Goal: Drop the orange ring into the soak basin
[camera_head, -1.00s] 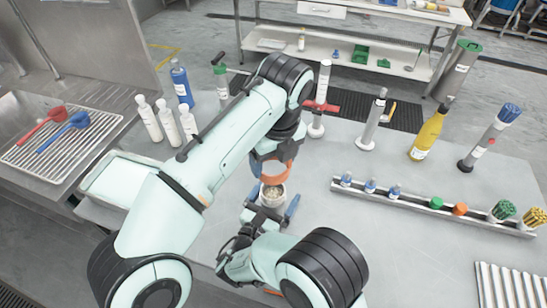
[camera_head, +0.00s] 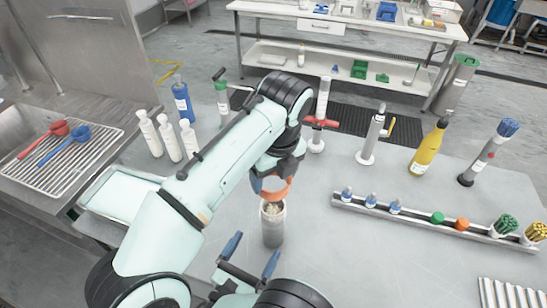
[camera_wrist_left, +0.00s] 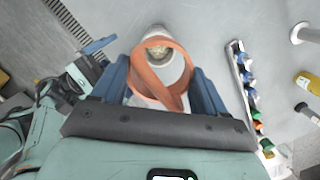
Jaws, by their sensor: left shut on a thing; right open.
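The orange ring (camera_head: 276,188) is held in my left gripper (camera_head: 272,180), just above a grey cylinder (camera_head: 272,230) with beans in its open top. In the left wrist view the ring (camera_wrist_left: 138,78) sits between the blue fingers and appears around or over the cylinder's top; I cannot tell whether they touch. A pale rectangular basin (camera_head: 125,200), which looks like the soak basin, lies to the left, partly hidden by my left arm. My right gripper (camera_head: 252,256) is open and empty, in front of the cylinder and apart from it.
White bottles (camera_head: 170,138) and a blue bottle (camera_head: 182,102) stand behind the basin. A drying rack (camera_head: 90,150) with red and blue scoops is further left. A rail (camera_head: 415,213) with small coloured items lies right. The table between cylinder and rail is clear.

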